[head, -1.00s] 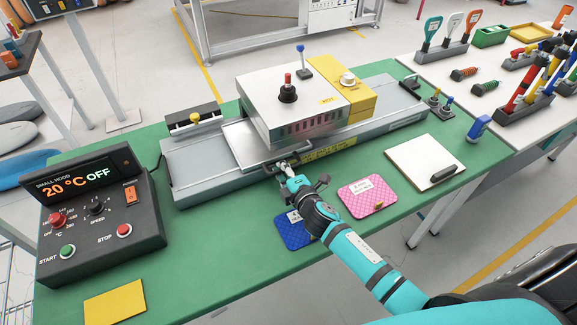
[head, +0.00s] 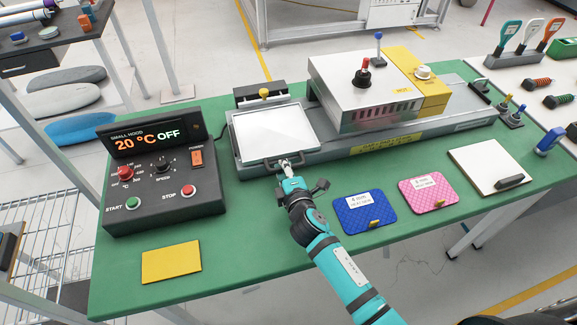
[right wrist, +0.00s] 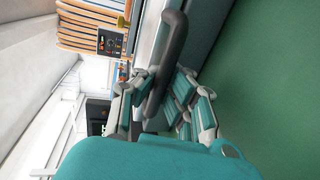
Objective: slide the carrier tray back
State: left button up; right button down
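The carrier tray (head: 278,128) is a flat pale metal plate on the left part of the grey rail base (head: 238,160), left of the hood box (head: 340,90) and clear of its opening. Its dark handle bar (right wrist: 172,55) runs between the fingers of my right gripper (right wrist: 155,98) in the right wrist view. In the head view my right gripper (head: 284,163) is at the tray's front edge, closed around the handle. The exact finger contact is partly hidden. My left gripper is not in view.
The control box (head: 160,180) reads 20 °C OFF and stands to the left. Blue (head: 363,211) and pink (head: 428,190) pads lie right of my arm. A yellow sheet (head: 171,262) lies at the front left. A yellow-knobbed block (head: 262,95) stands behind the tray.

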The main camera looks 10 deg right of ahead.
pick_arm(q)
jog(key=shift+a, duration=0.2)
pick_arm(e)
jog(key=c, duration=2)
grip_release()
jog(key=shift+s+a+f, duration=0.2)
jog(key=shift+a+f, duration=0.05)
jog(key=shift+f, duration=0.1)
jog(key=o, duration=0.7)
jog(key=shift+s+a+r, duration=0.1)
jog(key=shift+r, duration=0.15)
jog(key=shift+c, duration=0.2)
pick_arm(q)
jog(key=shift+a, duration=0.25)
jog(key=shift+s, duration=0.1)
pick_arm(e)
jog(key=v, duration=1.1)
jog(key=shift+s+d+r, duration=0.15)
jog(key=shift+s+d, duration=0.05)
jog(key=shift+s, duration=0.2)
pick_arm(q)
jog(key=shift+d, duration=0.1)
pick_arm(e)
jog(key=shift+s, duration=0.1)
